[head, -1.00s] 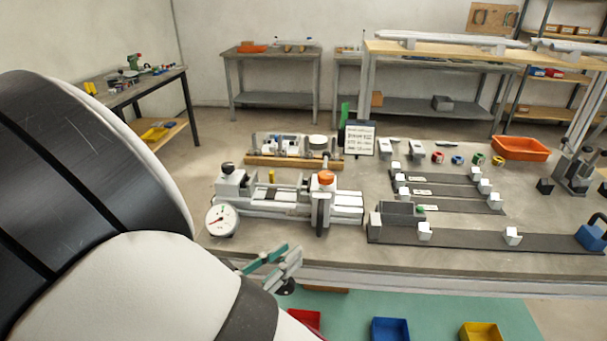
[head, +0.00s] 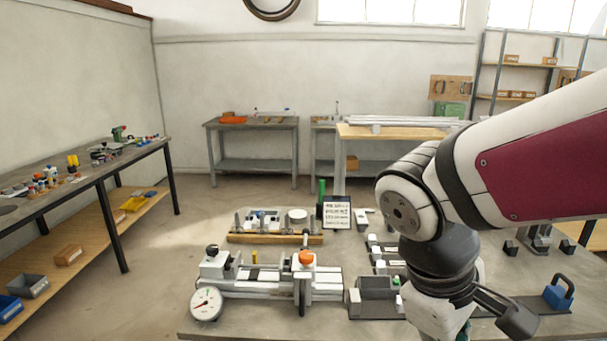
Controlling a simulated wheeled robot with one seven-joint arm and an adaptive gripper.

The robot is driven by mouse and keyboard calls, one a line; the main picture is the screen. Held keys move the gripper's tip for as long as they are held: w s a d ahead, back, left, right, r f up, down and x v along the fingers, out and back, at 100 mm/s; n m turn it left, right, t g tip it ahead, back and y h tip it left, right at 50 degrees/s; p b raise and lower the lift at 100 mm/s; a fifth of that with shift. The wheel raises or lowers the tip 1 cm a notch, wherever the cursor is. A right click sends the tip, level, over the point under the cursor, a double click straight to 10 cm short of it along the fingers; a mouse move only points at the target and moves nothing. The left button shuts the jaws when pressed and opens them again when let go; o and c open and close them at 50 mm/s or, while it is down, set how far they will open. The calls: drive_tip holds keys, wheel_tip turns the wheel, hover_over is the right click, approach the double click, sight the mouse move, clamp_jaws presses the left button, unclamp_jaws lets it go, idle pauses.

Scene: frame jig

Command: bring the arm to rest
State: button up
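My arm comes in from the right edge and bends down over the right half of the workbench (head: 250,325). Its wrist hangs low at the bottom of the head view. My gripper (head: 463,332) is almost wholly cut off by the bottom edge; only a small greenish bit shows, so its fingers and anything between them are hidden. On the bench, left of my arm, stands a grey-white clamping fixture (head: 270,280) with an orange knob (head: 304,259) and a round dial gauge (head: 206,304).
A dark block fixture (head: 376,288) lies close left of my wrist. A blue padlock-shaped block (head: 559,293) sits to its right. A small sign (head: 337,213) and a wooden rack (head: 275,238) stand farther back. My arm hides much of the bench's right part. The floor behind the bench is open.

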drive_tip(key=s+d+r+m+t+y+p, duration=0.1)
drive_tip(key=s+r+m+t+y+p, duration=0.1)
drive_tip(key=s+r+m+t+y, duration=0.2)
drive_tip(key=shift+s+d+r+m, duration=0.15)
drive_tip(key=shift+s+r+m, duration=1.05)
drive_tip(key=shift+m, duration=0.4)
drive_tip(key=shift+w+r, duration=0.1)
